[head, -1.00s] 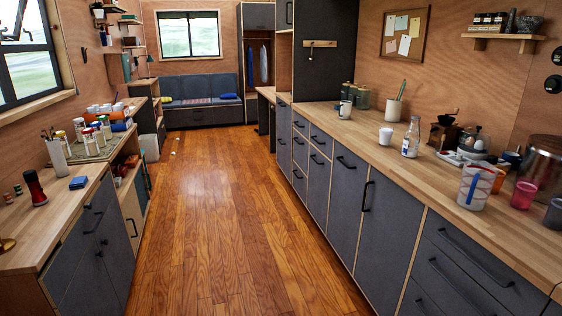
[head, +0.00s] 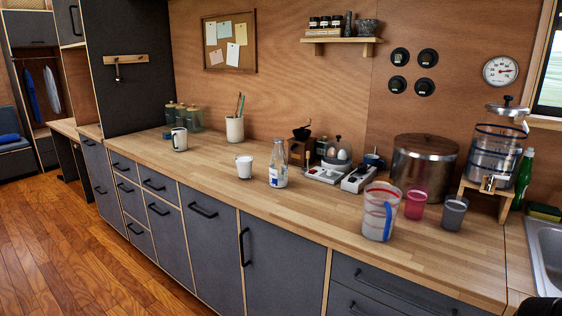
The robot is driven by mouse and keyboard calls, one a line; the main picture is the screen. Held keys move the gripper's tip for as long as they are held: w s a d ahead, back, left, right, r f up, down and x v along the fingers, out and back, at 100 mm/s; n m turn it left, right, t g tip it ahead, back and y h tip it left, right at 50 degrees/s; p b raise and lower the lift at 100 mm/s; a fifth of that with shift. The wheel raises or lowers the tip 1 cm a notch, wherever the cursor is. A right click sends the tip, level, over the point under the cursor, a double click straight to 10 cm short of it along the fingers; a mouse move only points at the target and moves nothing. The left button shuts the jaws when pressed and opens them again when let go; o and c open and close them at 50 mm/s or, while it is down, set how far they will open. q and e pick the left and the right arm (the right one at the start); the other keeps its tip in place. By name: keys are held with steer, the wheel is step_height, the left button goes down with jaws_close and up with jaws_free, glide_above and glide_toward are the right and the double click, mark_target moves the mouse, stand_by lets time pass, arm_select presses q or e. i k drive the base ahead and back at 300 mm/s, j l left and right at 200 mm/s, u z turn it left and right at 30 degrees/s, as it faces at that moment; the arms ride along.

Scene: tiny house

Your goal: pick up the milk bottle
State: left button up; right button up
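The milk bottle (head: 278,165) is a clear glass bottle with white milk in its lower part and a blue mark on its side. It stands upright on the wooden counter (head: 320,215), near the middle of the head view. A white cup (head: 245,166) stands just left of it, apart from it. The coffee grinder (head: 301,143) is close behind it to the right. Neither of my grippers can be made out. A dark shape cuts into the bottom right corner, too little of it showing to identify.
White power strips or trays (head: 357,179) lie right of the bottle. A striped pitcher (head: 380,211), a pink cup (head: 415,204), a grey cup (head: 453,213) and a large metal pot (head: 423,168) stand farther right. The counter front before the bottle is clear. Open wooden floor (head: 75,260) lies at left.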

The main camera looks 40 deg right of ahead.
mark_target(279, 163)
steer(key=i+j+z, duration=0.1)
steer(key=i+z, duration=0.3)
steer(key=i+j+z, duration=0.25)
steer(key=z, duration=0.2)
steer(key=i+j+z, duration=0.65)
steer(key=j+z, duration=0.2)
